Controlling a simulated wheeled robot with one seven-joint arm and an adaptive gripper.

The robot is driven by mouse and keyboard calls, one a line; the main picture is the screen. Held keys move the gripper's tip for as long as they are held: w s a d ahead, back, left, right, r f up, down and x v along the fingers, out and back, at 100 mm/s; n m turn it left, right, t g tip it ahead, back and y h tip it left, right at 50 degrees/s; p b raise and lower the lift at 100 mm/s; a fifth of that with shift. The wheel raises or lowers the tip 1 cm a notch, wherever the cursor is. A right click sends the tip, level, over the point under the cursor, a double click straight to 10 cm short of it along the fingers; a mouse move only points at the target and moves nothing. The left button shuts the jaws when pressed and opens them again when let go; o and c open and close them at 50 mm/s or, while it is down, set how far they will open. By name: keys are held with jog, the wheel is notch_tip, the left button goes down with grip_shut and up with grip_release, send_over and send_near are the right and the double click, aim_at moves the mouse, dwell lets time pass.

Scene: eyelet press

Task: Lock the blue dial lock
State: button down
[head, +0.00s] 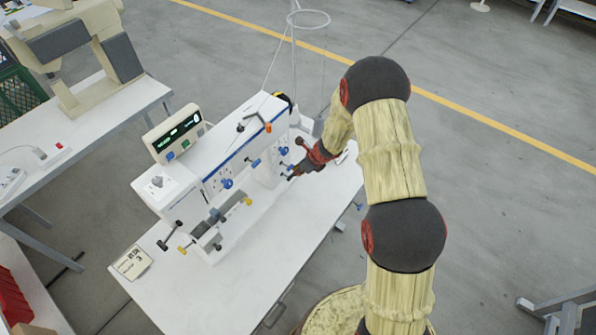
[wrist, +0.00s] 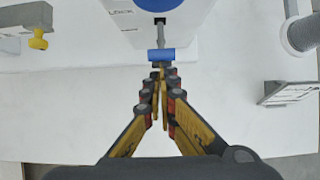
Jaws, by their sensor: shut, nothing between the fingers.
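In the wrist view, a blue crossbar handle (wrist: 161,54) sits at the end of a grey shaft (wrist: 160,34) below a blue round part (wrist: 158,4). The word LOCK (wrist: 120,12) is printed on the white face to its left. My gripper (wrist: 158,74) is shut and empty, its fingertips just short of the blue handle; I cannot tell whether they touch it. In the head view my gripper (head: 293,176) is at the right end of the white machine (head: 225,140), close to small blue knobs (head: 284,151). I cannot tell there which one is the dial lock.
Yellow knob (wrist: 38,42) is at the left in the wrist view, with a grey ribbed cylinder (wrist: 302,34) and a bracket (wrist: 288,92) at the right. A control box (head: 174,133) stands behind the machine.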

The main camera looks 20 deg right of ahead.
jog(key=shift+w+a+r, duration=0.1)
jog(key=shift+w+r, duration=0.05)
jog(key=shift+r, duration=0.15)
jog(key=shift+r+p, duration=0.65)
jog(key=shift+p, duration=0.1)
jog(key=p+v, duration=0.7)
jog(key=v, duration=0.3)
jog(key=shift+w, duration=0.3)
jog(key=shift+a+r, duration=0.1)
jog(key=shift+a, duration=0.05)
